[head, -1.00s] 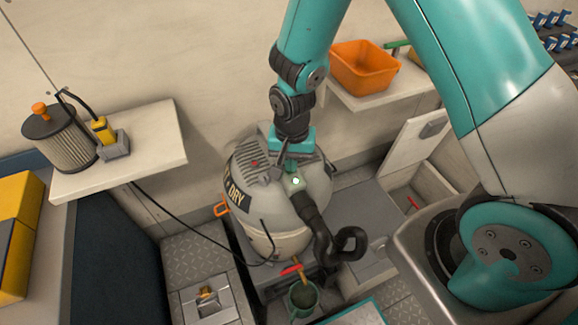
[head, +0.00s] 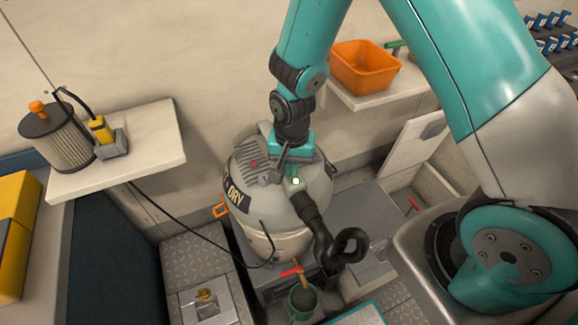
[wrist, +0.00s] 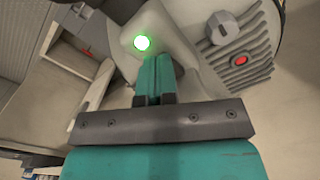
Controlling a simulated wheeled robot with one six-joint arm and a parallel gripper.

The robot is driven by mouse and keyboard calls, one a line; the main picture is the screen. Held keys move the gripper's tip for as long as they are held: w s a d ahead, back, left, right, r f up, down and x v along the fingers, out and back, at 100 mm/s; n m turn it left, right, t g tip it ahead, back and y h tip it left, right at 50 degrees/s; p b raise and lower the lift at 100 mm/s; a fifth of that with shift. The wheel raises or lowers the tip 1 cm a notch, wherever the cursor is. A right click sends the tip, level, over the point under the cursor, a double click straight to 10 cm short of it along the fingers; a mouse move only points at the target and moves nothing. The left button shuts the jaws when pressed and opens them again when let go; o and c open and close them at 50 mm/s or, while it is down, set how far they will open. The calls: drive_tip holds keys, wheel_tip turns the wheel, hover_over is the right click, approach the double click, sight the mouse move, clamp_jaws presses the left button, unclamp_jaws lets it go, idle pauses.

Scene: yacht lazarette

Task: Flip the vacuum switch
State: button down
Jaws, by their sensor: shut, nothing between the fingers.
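The vacuum (head: 270,215) is a round grey drum with a "DRY" label, standing in the middle of the head view. On its top are a lit green round light (wrist: 142,43), a grey knob (wrist: 222,27) and a red button (wrist: 240,60) among ribs. The green light also shows in the head view (head: 295,181). I cannot tell which part is the switch. My gripper (wrist: 155,62) is shut and empty, pointing down at the vacuum top with its teal fingertips close beside the green light. I cannot tell whether they touch the vacuum.
A black hose (head: 322,235) curls at the vacuum's front right. A shelf (head: 150,160) holds a filter canister (head: 58,138) on the left. An orange bin (head: 366,66) sits on a shelf behind. A black cable runs to the vacuum.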

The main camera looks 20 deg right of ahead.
wheel_tip(320, 180, up, 7)
drive_tip(key=p, duration=0.6)
idle(0.6)
drive_tip(key=s+a+r+n+y, duration=0.1)
drive_tip(key=s+a+r+n, duration=0.15)
drive_tip(key=r, duration=0.55)
drive_tip(key=s+a+r+n+y, duration=0.1)
drive_tip(key=s+r+n+y, duration=0.15)
drive_tip(key=r, duration=0.55)
drive_tip(key=s+a+r+n, duration=0.1)
drive_tip(key=s+r+n, duration=0.7)
drive_tip(key=s, duration=0.5)
drive_tip(key=shift+r+y, duration=0.35)
drive_tip(key=shift+r, duration=0.4)
